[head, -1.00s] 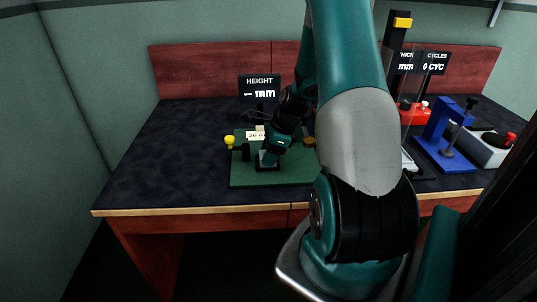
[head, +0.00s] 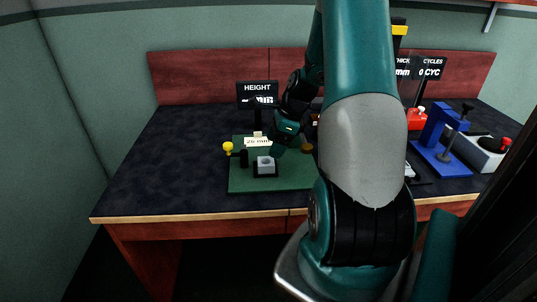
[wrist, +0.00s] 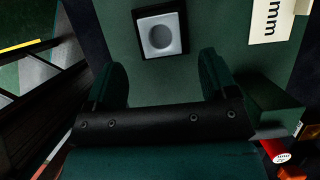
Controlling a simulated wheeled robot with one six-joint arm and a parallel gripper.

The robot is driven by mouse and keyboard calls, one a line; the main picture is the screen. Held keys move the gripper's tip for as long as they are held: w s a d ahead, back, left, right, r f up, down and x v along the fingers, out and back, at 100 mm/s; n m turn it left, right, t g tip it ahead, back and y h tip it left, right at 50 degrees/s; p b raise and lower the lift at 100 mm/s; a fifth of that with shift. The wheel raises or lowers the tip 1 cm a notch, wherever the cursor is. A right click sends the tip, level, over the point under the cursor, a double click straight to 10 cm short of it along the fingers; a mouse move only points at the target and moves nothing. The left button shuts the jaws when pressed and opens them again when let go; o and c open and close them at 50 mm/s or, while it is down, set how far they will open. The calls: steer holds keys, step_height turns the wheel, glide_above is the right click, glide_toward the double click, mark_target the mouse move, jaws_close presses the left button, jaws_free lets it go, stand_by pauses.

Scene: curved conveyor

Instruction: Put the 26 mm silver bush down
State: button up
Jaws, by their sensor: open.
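The silver bush (head: 265,163) is a square grey block with a round hole. It sits in a black square holder on the green board (head: 240,184). In the wrist view the bush (wrist: 151,41) shows from above, inside the black frame (wrist: 183,52). My gripper (wrist: 167,80) is open, its two dark green fingers spread and empty, with the bush beyond the fingertips and apart from them. A "26 mm" label (head: 257,142) lies on the board behind the holder.
A HEIGHT display (head: 257,93) is behind. A blue press (head: 444,145) and a red-buttoned box (head: 487,152) stand at the right. The dark table is clear at left.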

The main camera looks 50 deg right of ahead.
steer(key=v, duration=0.5)
steer(key=shift+s+r, duration=0.1)
steer(key=shift+r, duration=0.2)
steer(key=w+a+r+n, duration=0.1)
steer(key=a+r+n, duration=0.2)
steer(key=a+n, duration=0.35)
steer(key=w+a+r+n+g, duration=0.15)
steer(key=a+n, duration=0.25)
steer(key=a, duration=0.5)
steer(key=w+a+r+n, duration=0.1)
steer(key=a+r+n, duration=0.2)
steer(key=a+n, duration=0.3)
steer(key=s+a+r+n+g, duration=0.1)
steer(key=s+a+r+n, duration=0.1)
steer(key=s+a+n, duration=0.5)
steer(key=s+a+r+n+g+y, duration=0.1)
steer(key=s+a+r+n, duration=0.1)
steer(key=s+a+n, duration=0.6)
steer(key=a+n, duration=0.3)
steer(key=a, duration=0.2)
steer(key=shift+d, duration=0.15)
